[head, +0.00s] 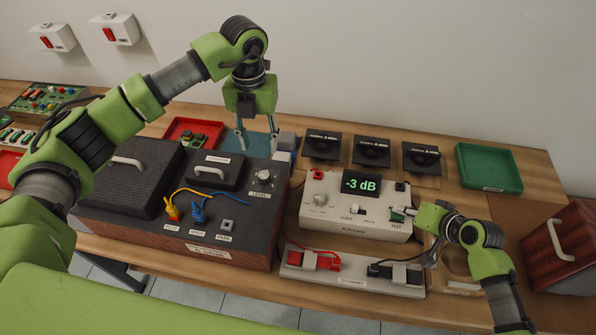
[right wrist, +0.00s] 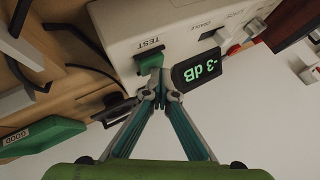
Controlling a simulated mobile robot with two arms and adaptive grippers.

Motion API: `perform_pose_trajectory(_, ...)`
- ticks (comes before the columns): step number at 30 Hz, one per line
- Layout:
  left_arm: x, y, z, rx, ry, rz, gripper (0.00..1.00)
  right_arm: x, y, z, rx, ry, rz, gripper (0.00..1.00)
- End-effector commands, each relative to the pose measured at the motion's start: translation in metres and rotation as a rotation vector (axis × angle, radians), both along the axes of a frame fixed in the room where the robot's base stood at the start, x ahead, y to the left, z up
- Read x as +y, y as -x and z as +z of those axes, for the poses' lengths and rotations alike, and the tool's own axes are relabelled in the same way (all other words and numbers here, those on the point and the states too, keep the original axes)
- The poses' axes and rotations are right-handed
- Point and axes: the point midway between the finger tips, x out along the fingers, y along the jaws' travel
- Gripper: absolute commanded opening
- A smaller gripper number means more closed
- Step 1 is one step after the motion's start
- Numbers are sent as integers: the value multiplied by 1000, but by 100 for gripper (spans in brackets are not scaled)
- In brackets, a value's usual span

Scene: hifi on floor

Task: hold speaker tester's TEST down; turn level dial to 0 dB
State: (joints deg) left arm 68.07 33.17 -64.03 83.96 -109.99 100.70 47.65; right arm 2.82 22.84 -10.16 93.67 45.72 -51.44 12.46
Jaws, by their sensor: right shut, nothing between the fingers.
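The speaker tester (head: 340,222) is a white box on the bench; its display (head: 360,184) reads -3 dB, also in the right wrist view (right wrist: 197,68). Its green TEST button (right wrist: 150,62) is at the box's right end. My right gripper (right wrist: 160,95) is shut and empty, its tips at the button and apparently against it; how far the button is pressed I cannot tell.
Three black speaker units (head: 372,151) and a green tray (head: 489,168) stand at the back right. A terminal strip (head: 352,272) with red and black clips lies in front of the tester. Yellow and blue plugs (head: 198,214) sit on the amplifier. A brown case (head: 567,250) is at far right.

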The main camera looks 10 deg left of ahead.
Motion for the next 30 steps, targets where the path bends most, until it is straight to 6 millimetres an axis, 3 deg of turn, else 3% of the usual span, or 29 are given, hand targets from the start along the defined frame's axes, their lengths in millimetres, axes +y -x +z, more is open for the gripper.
perform_pose_trajectory(11, 1, 1, -15, 6, -2, 0, 39, 0, 1, -1, 3, 1, 1, 0)
perform_pose_trajectory(24, 0, 2, -98, 6, -1, -1, 39, 0, 1, -1, 2, 1, 1, 0)
perform_pose_trajectory(30, 0, 1, -118, 4, -1, 0, 39, 0, 1, -1, 2, 1, 1, 0)
